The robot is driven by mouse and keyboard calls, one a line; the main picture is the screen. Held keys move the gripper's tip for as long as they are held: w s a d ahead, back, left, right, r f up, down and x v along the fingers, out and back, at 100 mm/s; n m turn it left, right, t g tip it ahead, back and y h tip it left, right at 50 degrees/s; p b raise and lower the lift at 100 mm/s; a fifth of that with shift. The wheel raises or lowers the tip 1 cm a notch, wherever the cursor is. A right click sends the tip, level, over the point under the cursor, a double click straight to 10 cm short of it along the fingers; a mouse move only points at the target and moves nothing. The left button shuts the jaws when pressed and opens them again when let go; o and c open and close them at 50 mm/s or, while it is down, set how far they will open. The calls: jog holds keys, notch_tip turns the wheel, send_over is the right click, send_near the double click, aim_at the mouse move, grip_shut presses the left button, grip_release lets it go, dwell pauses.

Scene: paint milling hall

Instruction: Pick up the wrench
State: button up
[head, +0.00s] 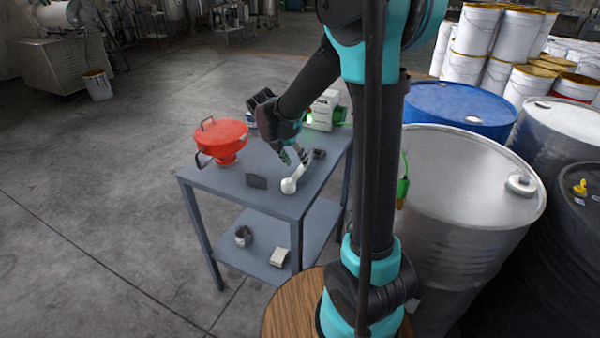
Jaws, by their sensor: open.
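A pale, silvery-white tool (290,184) with a rounded end lies on the grey table's top, near its front right part. It looks like the wrench, though its far end is partly hidden by my gripper. My gripper (294,157) points down over the table with its fingers apart. Its fingertips are close to the far end of the tool. I cannot tell whether they touch it. Nothing shows held between the fingers.
The grey table (222,188) also bears a red funnel-like vessel (221,138), a dark flat block (256,181), a small dark item (319,154) and a white box (322,112). Its lower shelf holds a grey roll (243,236) and pale block (280,257). Drums (460,190) stand right.

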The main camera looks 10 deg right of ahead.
aim_at(300, 167)
jog(key=x, duration=0.5)
jog(key=shift+w+a, duration=0.1)
jog(key=shift+w, duration=0.05)
jog(key=shift+r, duration=0.1)
jog(key=shift+c, duration=0.2)
grip_shut()
